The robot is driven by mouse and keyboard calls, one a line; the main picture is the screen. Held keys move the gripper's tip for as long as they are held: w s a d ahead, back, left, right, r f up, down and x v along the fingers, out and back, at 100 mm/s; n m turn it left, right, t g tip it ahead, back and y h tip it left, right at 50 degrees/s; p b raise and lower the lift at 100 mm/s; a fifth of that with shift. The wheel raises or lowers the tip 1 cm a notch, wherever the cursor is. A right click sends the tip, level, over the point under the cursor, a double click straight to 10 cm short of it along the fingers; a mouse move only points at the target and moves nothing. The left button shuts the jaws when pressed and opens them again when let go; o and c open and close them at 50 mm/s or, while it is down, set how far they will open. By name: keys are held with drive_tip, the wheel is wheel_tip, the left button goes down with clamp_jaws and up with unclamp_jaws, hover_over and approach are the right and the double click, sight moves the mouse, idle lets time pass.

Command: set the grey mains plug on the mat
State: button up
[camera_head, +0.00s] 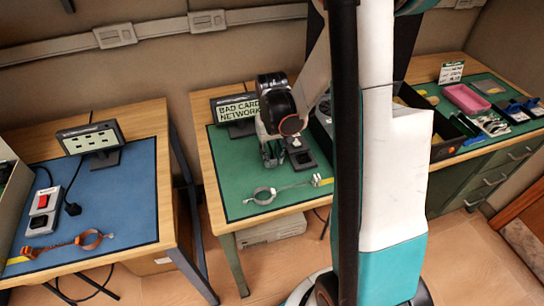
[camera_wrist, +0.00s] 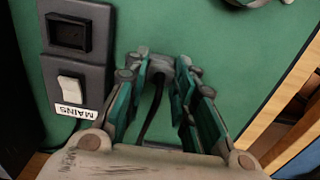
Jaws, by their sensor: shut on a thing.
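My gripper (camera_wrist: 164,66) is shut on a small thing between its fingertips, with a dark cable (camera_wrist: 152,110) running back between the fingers. In the head view my gripper (camera_head: 272,158) points down over the green mat (camera_head: 232,185) on the middle table, left of the mains socket box (camera_head: 303,158). The socket box also shows in the wrist view (camera_wrist: 92,52), left of my fingers, with a dark socket, a white switch and a MAINS label. I cannot tell the plug's height above the mat.
A metal ring clamp (camera_head: 264,195) lies near the mat's front edge. A sign (camera_head: 236,108) stands at the back. The blue mat (camera_head: 130,190) on the left table holds another mains box (camera_head: 43,208), a black plug (camera_head: 73,209) and an orange-banded clamp (camera_head: 88,239).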

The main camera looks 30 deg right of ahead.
sight(272, 158)
drive_tip(key=o, duration=0.4)
drive_tip(key=shift+f, duration=0.15)
drive_tip(key=o, duration=0.4)
wheel_tip(272, 158, up, 12)
drive_tip(key=p, duration=0.4)
drive_tip(key=shift+r+p, duration=0.25)
drive_tip(key=shift+p, duration=0.05)
drive_tip(key=shift+a, duration=0.1)
